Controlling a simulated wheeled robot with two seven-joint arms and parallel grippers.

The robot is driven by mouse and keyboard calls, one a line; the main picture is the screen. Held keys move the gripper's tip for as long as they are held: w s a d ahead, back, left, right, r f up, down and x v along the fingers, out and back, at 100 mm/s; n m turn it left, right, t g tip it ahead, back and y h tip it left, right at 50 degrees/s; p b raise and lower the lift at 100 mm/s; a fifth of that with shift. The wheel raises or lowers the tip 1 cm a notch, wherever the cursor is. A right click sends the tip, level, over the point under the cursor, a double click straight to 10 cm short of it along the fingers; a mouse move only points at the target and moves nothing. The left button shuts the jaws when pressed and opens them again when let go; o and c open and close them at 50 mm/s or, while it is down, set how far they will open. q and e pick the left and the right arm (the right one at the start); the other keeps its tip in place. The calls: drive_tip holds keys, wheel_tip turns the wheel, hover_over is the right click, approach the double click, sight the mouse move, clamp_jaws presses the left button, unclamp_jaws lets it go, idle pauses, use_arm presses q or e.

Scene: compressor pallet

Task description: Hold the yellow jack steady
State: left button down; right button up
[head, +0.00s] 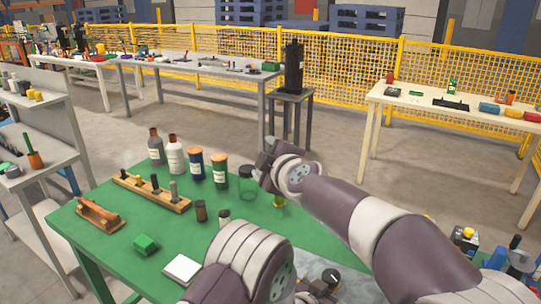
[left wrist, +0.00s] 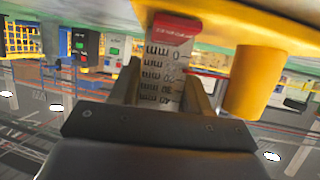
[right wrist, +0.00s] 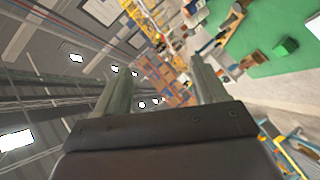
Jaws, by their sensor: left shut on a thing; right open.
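My left gripper (head: 318,287) is low at the bottom of the head view, partly hidden by my own arm. In the left wrist view its fingers (left wrist: 165,92) are shut on the yellow jack. A yellow plate of the jack (left wrist: 215,14) spans the top, and a yellow cylinder (left wrist: 257,80) stands right of the fingers. I cannot clearly make out the jack in the head view. My right gripper (head: 266,165) is above the green table; its fingers (right wrist: 155,95) are apart with nothing between them.
The green table (head: 110,240) carries a wooden peg rack (head: 150,192), several bottles (head: 175,155), a glass jar (head: 247,182), a green block (head: 146,244) and a white pad (head: 182,269). A yellow mesh fence (head: 350,72) stands behind.

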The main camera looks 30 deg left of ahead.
drive_tip(key=shift+w+d+r+m+t, duration=0.15)
drive_tip(key=shift+w+r+m+t, duration=0.2)
drive_tip(key=shift+m, duration=0.35)
